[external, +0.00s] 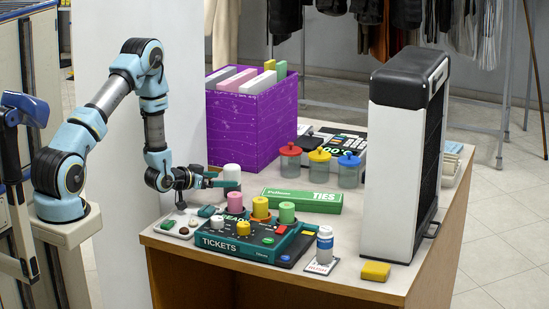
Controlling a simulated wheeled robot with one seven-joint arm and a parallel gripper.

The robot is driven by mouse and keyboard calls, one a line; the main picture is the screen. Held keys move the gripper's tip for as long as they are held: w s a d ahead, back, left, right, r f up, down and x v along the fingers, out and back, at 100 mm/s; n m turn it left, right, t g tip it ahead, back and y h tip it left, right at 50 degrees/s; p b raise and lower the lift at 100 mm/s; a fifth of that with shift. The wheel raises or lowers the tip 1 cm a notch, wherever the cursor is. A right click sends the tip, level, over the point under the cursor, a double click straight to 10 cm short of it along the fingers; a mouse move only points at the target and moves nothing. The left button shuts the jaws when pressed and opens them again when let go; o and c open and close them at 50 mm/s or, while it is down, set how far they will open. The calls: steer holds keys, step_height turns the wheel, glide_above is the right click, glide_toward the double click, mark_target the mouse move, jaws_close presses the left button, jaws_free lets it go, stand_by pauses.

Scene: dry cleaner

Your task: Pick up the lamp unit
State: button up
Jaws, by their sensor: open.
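I cannot tell for certain which thing is the lamp unit. A dark teal machine marked TICKETS (222,244) stands at the table's front left, with pink (237,202), yellow (260,207) and green (286,212) cylinders on or just behind it. A small grey panel with round buttons (178,226) lies at its left. My gripper (233,183) is open and level above the table, behind and left of the pink cylinder. A white cylinder (232,172) stands by its fingers; whether they touch is unclear. I see nothing held.
A purple box (252,126) stands at the back left. A bottle (325,245) and yellow block (375,271) are near the front edge.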

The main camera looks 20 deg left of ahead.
mark_target(225, 178)
steer(key=p+x, duration=0.1)
steer(key=x, duration=0.1)
steer(key=p+x, duration=0.1)
steer(key=x, duration=0.1)
steer(key=shift+w+d+r, duration=0.2)
steer(key=shift+w+f, duration=0.15)
steer(key=shift+w, duration=0.05)
steer(key=shift+c, duration=0.2)
steer(key=c, duration=1.5)
